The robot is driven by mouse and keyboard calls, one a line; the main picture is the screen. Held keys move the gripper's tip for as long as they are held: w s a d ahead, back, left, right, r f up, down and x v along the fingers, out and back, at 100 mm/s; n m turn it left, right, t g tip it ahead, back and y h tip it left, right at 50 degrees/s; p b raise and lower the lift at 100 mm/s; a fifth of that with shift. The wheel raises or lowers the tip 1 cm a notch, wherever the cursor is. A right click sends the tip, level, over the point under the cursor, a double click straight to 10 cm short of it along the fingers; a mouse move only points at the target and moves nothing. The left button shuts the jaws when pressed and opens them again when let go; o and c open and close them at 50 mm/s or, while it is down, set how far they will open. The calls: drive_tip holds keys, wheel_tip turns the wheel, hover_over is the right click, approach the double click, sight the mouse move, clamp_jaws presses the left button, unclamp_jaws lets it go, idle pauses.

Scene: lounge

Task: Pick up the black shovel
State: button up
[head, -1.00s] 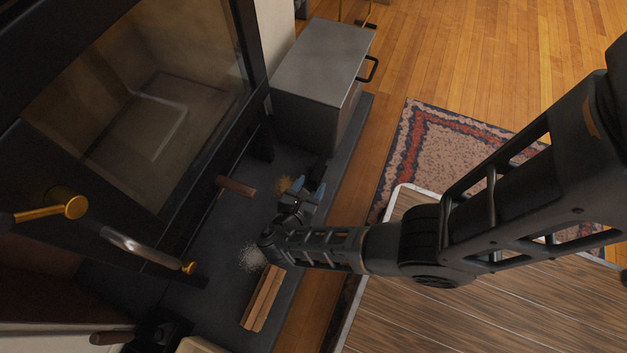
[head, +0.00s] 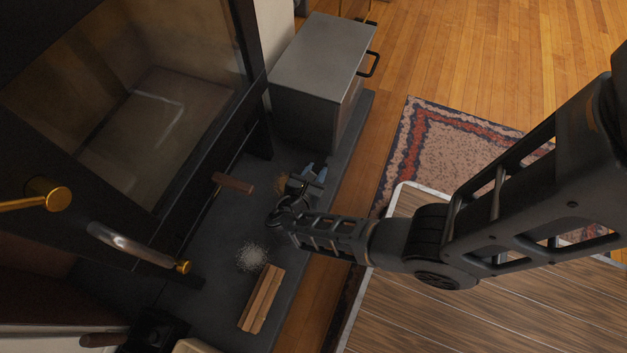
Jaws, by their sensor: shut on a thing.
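A brown wooden handle (head: 233,183) and a tan bristly patch (head: 281,182) are left of my gripper. A pale ash pile (head: 251,257) and split wood (head: 262,299) lie nearer. The stove (head: 237,80) stands left, the grey box (head: 315,65) behind, a wood-topped table (head: 480,310) right.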

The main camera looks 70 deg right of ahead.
clamp_jaws()
drive_tip(key=shift+r, duration=0.1)
